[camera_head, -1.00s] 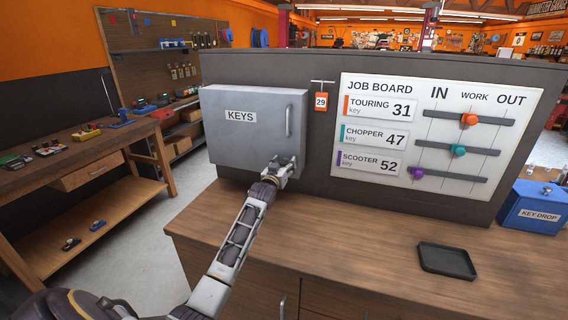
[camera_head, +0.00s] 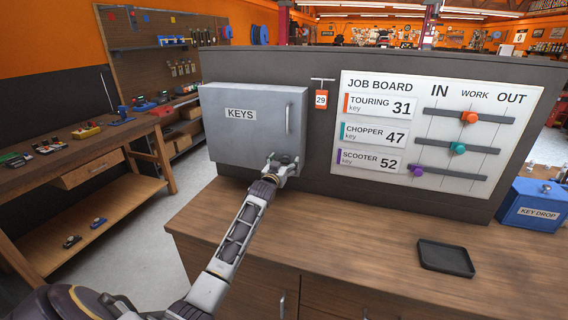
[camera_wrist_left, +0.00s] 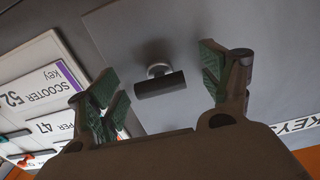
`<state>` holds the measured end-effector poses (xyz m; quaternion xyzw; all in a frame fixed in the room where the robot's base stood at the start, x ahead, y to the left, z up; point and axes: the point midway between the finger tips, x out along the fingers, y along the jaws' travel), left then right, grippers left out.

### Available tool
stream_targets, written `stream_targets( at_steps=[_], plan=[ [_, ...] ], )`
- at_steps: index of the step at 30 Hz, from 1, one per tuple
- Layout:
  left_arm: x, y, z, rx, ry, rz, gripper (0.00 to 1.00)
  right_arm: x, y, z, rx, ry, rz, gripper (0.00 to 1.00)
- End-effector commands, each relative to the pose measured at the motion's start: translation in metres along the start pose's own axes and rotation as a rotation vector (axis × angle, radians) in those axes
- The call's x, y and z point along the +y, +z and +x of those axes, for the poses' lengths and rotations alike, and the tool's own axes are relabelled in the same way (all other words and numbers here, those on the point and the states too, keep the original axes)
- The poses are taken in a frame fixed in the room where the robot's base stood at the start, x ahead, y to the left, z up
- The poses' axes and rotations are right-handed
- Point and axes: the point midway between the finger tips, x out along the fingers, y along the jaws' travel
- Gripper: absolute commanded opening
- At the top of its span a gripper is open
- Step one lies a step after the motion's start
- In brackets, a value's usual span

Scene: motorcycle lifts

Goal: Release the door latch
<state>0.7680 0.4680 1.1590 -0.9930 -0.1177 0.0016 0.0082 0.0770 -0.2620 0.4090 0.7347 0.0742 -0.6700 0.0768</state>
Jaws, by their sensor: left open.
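The grey key cabinet (camera_head: 245,135) is shut, with a vertical bar handle (camera_head: 289,119) at the right of its door. My left gripper (camera_head: 284,161) is at the door's lower right corner, below the handle. In the left wrist view the latch, a dark T-shaped knob (camera_wrist_left: 160,86) on a short round stem, stands out from the door. My left gripper (camera_wrist_left: 158,80) is open there, with one green-padded finger on each side of the knob and a gap to both. In the head view the gripper mostly hides the knob. My right gripper is not in view.
The job board (camera_head: 433,135) with sliders and a hanging tag (camera_head: 321,97) are right of the cabinet. A black tray (camera_head: 446,258) and a blue key drop box (camera_head: 535,205) stand on the wooden counter (camera_head: 340,235). The counter before the cabinet is clear.

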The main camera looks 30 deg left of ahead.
Motion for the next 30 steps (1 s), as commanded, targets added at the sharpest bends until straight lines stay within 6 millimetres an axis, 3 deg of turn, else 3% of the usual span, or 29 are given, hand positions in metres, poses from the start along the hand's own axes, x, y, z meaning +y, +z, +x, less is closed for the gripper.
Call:
stream_targets(
  at_steps=[14,30],
  plan=[
    [0.0,-0.001,-0.006,0.001,0.0,-0.002,0.8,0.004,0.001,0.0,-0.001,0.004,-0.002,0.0],
    [0.0,0.001,-0.05,0.0,0.0,-0.002,0.8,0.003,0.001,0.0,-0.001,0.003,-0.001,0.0]
  ],
)
